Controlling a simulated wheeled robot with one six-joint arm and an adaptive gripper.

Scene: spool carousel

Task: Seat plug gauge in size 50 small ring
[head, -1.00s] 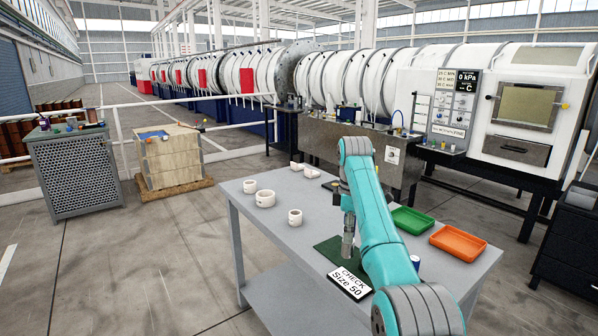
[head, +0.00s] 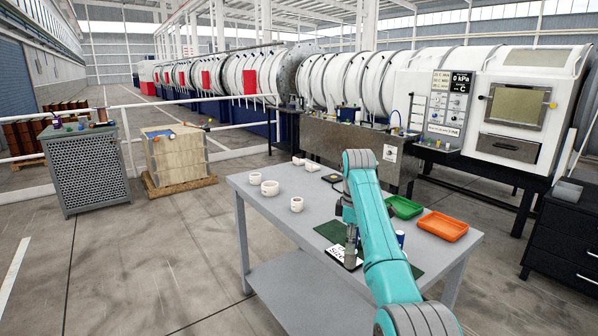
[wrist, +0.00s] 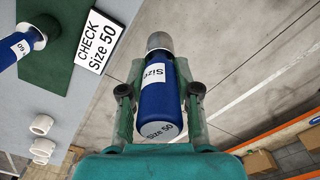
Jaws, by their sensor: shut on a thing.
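My gripper (wrist: 160,92) is shut on a blue plug gauge (wrist: 157,103) marked Size 50, with a grey metal end. In the head view my gripper (head: 351,245) shows in front of the CHECK Size 50 sign (head: 338,257), and the held gauge cannot be made out. The sign also shows in the wrist view (wrist: 100,35), beside a green mat (wrist: 62,65). A second blue gauge marked 60 (wrist: 20,44) has its end in or against a dark round piece on the mat. White rings (wrist: 42,125) lie on the table; their sizes are not readable.
The grey table (head: 318,215) carries several white rings (head: 270,187) at its left, a green tray (head: 403,207) and an orange tray (head: 442,226) at right. Beneath the held gauge the wrist view shows concrete floor (wrist: 235,55). Shelving with boxes (wrist: 262,162) is at lower right.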

